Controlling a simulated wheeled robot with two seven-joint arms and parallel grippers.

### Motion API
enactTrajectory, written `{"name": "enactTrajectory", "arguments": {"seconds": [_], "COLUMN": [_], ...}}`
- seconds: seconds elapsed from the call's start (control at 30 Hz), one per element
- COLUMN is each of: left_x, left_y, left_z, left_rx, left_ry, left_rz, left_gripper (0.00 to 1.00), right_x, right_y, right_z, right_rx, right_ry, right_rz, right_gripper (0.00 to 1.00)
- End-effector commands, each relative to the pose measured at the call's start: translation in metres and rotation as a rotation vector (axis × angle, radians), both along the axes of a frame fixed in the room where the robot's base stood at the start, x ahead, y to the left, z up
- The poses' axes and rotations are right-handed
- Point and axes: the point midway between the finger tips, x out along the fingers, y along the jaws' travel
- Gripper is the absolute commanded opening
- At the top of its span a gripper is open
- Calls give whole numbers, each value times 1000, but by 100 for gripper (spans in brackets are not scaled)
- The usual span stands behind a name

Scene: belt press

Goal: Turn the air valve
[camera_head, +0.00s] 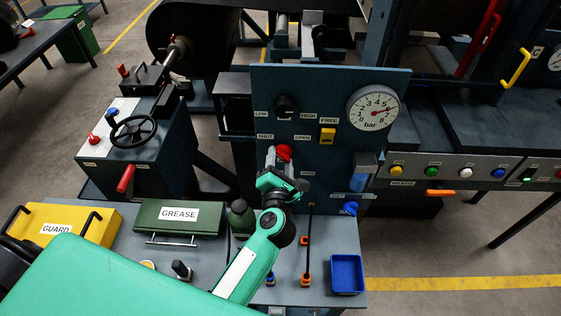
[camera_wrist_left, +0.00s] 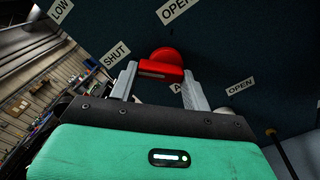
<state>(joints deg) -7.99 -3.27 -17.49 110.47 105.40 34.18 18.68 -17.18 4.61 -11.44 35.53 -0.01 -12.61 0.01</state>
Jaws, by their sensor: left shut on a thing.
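The red air valve handle (camera_head: 284,152) is on the dark blue upright panel, between the SHUT and OPEN labels. In the left wrist view the red handle (camera_wrist_left: 167,58) has a round knob and a flat bar. My left gripper (camera_head: 279,163) is at the panel, shut on the handle. In the left wrist view its two grey fingers (camera_wrist_left: 160,75) stand on either side of the bar. A label below the handle is partly hidden by a finger. My right gripper is not in view.
A pressure gauge (camera_head: 373,107), a yellow switch (camera_head: 327,135) and a black knob (camera_head: 286,104) share the panel. Below are a blue tray (camera_head: 347,273), a green GREASE box (camera_head: 178,217) and a yellow GUARD box (camera_head: 62,225). A handwheel (camera_head: 134,131) stands left.

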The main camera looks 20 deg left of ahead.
Motion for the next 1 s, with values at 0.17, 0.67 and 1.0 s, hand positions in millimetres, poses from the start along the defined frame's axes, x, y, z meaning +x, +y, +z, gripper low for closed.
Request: {"name": "enactTrajectory", "arguments": {"seconds": [0.17, 0.67, 1.0], "left_x": [-1, -1, -1], "left_y": [0, 0, 0], "left_z": [-2, -2, -1], "left_rx": [-32, -41, -38], "left_ry": [-5, -7, -9], "left_rz": [-1, 0, 0], "left_gripper": [25, 58, 70], "right_x": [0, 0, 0], "right_y": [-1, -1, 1], "right_z": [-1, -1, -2], "right_rx": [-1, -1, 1], "right_ry": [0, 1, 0], "right_rz": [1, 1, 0], "right_gripper": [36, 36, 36]}}
